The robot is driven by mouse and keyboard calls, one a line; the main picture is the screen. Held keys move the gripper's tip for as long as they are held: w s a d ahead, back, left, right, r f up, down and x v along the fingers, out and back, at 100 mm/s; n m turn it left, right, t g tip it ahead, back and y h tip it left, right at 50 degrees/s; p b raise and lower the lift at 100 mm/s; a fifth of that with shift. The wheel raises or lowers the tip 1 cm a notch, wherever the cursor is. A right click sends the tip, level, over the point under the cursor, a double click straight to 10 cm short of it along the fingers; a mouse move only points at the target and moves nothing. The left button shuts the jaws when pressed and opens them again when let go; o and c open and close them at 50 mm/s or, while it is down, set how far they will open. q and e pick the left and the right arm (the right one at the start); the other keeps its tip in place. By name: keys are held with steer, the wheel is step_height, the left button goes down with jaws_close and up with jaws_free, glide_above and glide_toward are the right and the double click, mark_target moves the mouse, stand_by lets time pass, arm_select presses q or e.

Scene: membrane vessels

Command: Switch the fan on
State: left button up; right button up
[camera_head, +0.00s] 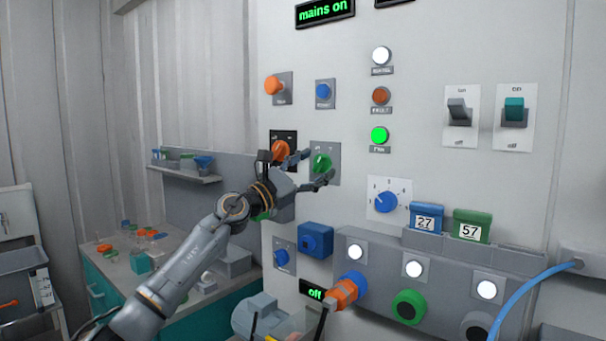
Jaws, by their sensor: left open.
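A green rotary knob (321,163) sits on a grey plate in the upright panel. My left gripper (317,168) is open, its two fingers reaching toward the panel on either side of the green knob; I cannot tell whether they touch it. An orange knob (280,150) on a black plate is just left of it, partly hidden by the gripper. A lit green lamp (379,136) is to the right, with a label too small to read surely. Two rocker switches, one grey (459,112) and one teal (514,112), are at the upper right.
A display reading "mains on" (324,12) is at the top, and one reading "off" (314,291) is low down. A blue dial (386,202), blue and green numbered boxes, an orange connector (348,290) and a blue cable (530,288) stand out around the lower panel.

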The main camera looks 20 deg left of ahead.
arm_select(q)
steer(key=v, duration=1.1)
steer(key=shift+s+a+f, duration=0.15)
steer(key=shift+s+f, duration=0.05)
steer(key=shift+s, duration=0.1)
